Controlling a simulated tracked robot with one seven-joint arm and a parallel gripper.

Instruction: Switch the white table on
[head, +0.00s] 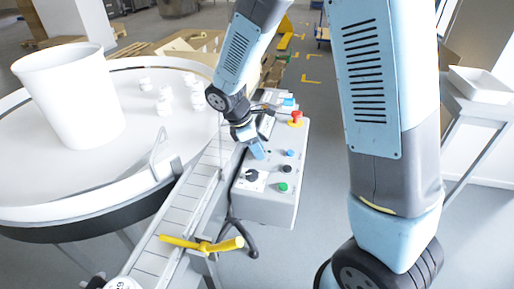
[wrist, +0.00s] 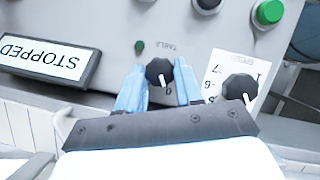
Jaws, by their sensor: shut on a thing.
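The round white table (head: 40,175) fills the left of the head view. The grey control panel (head: 268,205) stands beside it. In the wrist view, my gripper (wrist: 159,88) has its two blue fingers on either side of the black table knob (wrist: 159,70), shut on it. The knob's white pointer is near the 0 mark, and an upside-down TABLE label lies beyond it. A small dark green lamp (wrist: 139,45) is beside the label. In the head view, my gripper (head: 256,151) reaches down to the panel and hides the knob.
A black speed knob (wrist: 238,88) sits close to the right finger. A STOPPED sign (wrist: 45,60) is to the left. The panel also has a red emergency button (head: 296,116) and a green button (head: 283,187). A white bucket (head: 70,100) and several small white jars stand on the table.

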